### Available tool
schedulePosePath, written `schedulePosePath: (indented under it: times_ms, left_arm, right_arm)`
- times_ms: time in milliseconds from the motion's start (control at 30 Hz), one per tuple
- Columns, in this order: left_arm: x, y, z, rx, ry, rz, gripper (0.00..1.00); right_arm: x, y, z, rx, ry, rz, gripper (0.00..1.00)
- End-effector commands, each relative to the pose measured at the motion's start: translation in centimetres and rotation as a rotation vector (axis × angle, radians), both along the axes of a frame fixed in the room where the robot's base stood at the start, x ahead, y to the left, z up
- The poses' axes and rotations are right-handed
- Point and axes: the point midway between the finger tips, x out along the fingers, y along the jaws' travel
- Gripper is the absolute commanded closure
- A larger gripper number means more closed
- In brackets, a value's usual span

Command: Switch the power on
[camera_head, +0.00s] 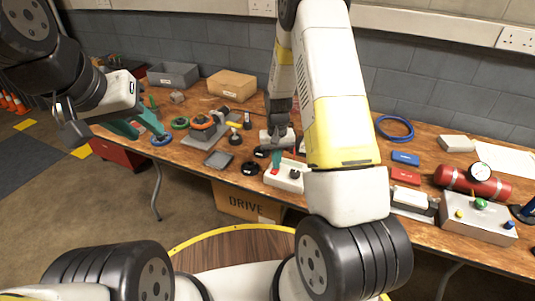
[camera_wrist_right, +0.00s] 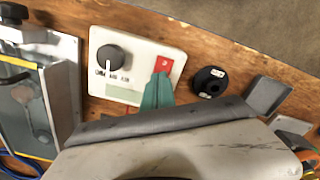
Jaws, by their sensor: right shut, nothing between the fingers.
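A white control box (camera_head: 284,181) sits near the front edge of the workbench. In the right wrist view the box (camera_wrist_right: 135,50) shows a black knob (camera_wrist_right: 112,57), a pale label strip, and a red rocker switch (camera_wrist_right: 164,65). My right gripper (camera_head: 277,154) is shut and empty, pointing down over the box. In the wrist view its teal fingertips (camera_wrist_right: 159,82) are right at the lower edge of the red switch and partly cover it; I cannot tell whether they touch it. My left gripper (camera_head: 144,122) is at the far left with its teal fingers spread, holding nothing.
A black round part (camera_head: 250,168) and a grey square tray (camera_head: 218,159) lie left of the box. A red cylinder with a gauge (camera_head: 472,183) and a grey button box (camera_head: 478,217) stand on the right. My right arm hides part of the bench.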

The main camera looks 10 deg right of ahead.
Motion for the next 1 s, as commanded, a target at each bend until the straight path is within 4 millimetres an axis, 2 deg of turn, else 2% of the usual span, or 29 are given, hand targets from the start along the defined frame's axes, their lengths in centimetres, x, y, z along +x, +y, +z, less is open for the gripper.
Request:
schedulePosePath:
  times_ms: [267, 1000]
  left_arm:
    - [0.0, 0.0, 0.0, 0.0, 0.0, 0.0, 0.64]
    - [0.0, 0.0, 0.0, 0.0, 0.0, 0.0, 0.64]
  right_arm:
    - [0.0, 0.0, 0.2, 0.0, 0.0, 0.0, 1.0]
    - [0.0, 0.0, 6.2, 0.0, -0.001, 0.0, 1.0]
